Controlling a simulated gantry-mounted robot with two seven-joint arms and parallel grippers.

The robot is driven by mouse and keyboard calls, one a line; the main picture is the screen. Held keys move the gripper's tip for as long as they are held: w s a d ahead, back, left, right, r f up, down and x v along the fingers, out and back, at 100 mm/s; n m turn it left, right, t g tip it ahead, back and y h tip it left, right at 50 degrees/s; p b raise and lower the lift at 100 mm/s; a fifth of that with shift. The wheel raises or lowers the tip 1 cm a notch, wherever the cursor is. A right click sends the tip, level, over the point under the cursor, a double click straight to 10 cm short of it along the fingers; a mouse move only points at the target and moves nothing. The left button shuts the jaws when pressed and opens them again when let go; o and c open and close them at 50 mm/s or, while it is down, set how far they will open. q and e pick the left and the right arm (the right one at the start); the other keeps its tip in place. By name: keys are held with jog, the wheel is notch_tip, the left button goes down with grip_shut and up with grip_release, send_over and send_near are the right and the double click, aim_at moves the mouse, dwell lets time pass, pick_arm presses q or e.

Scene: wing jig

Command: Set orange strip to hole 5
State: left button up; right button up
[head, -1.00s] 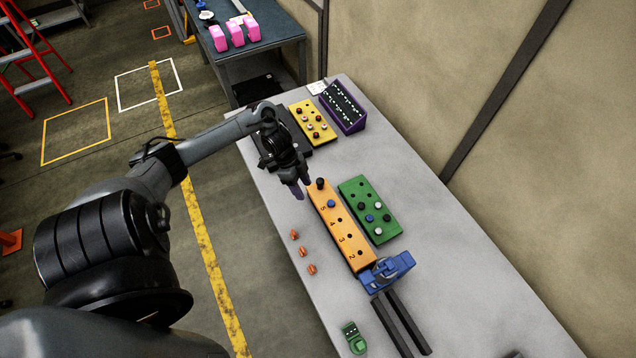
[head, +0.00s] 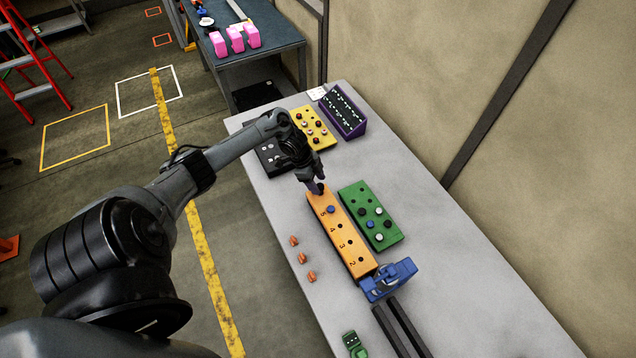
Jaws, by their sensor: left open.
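The orange strip (head: 350,243) lies on the grey table, with numbers 5, 4, 3 and 2 readable along it and several dark holes. A blue peg (head: 331,209) stands in it near the number 5. My left gripper (head: 319,189) is open at the strip's far end, its fingers at the black knob there. The fingers mostly hide that knob, and I cannot tell whether they touch it. My right gripper is not in view.
A green block (head: 382,232) with several pegs stands right of the strip. A blue clamp-like part (head: 388,280) sits at its near end, by two dark rails (head: 402,328). Several small orange pieces (head: 301,257) lie left. A yellow block (head: 322,141) and purple rack (head: 344,112) stand behind.

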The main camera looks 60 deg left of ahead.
pick_arm(q)
jog(key=shift+w+d+f, duration=0.15)
jog(key=shift+f, duration=0.35)
grip_shut()
